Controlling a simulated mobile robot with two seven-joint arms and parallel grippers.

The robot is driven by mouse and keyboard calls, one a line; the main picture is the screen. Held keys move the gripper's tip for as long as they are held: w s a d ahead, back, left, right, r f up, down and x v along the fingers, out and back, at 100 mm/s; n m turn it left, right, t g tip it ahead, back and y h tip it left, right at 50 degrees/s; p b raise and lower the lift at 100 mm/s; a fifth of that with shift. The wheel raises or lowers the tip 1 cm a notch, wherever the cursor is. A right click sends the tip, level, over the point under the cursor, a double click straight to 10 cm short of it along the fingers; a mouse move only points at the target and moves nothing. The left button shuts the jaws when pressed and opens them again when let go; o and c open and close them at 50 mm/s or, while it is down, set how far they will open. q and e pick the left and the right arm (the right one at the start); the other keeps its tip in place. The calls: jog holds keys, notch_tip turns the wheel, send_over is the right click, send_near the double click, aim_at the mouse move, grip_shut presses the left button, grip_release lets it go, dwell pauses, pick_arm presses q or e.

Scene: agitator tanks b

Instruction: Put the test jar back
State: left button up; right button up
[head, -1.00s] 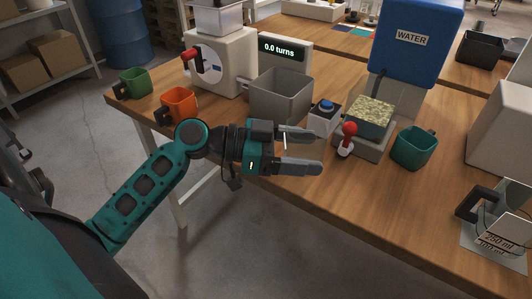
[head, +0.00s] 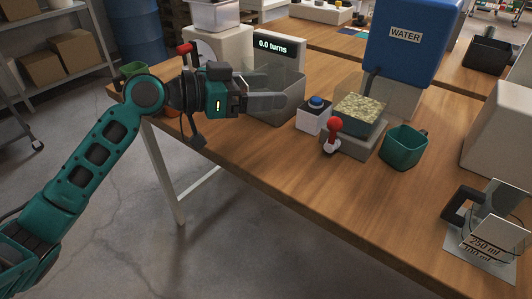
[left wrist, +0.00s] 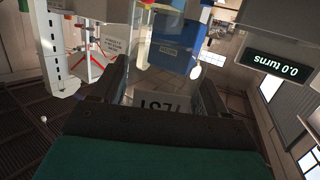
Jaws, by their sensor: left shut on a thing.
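My left gripper (head: 268,102) is above the table's left part, in front of the grey open bin (head: 290,103). In the left wrist view its two fingers (left wrist: 162,88) stand apart, on either side of a clear jar with an upside-down TEST label (left wrist: 158,104). The gripper is shut on this test jar. My right gripper is not in view.
A stand with a clear tank of yellowish grains (head: 357,110), red lever (head: 334,132), blue button (head: 316,103) and teal mug (head: 403,148) stand right of the gripper. A measuring jug (head: 490,225) is far right. The front middle table (head: 320,185) is clear.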

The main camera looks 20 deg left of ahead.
pick_arm(q)
notch_tip(320, 180, up, 6)
jog(key=n+t+y+b, duration=0.1)
jog(key=t, duration=0.1)
send_over(267, 149)
jog(key=shift+f+b, duration=2.7)
jog(key=shift+f, duration=7.05)
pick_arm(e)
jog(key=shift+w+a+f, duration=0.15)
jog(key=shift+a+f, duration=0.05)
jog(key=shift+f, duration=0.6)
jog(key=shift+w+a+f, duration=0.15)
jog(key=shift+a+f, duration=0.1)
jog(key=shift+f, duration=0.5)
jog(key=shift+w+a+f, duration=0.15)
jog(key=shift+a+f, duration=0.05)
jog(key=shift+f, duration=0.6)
pick_arm(q)
jog(key=shift+f, duration=0.1)
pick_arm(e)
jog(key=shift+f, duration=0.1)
pick_arm(q)
jog(key=o, duration=1.4)
jog(key=shift+f, duration=0.1)
jog(key=o, duration=0.4)
jog(key=shift+o, duration=0.2)
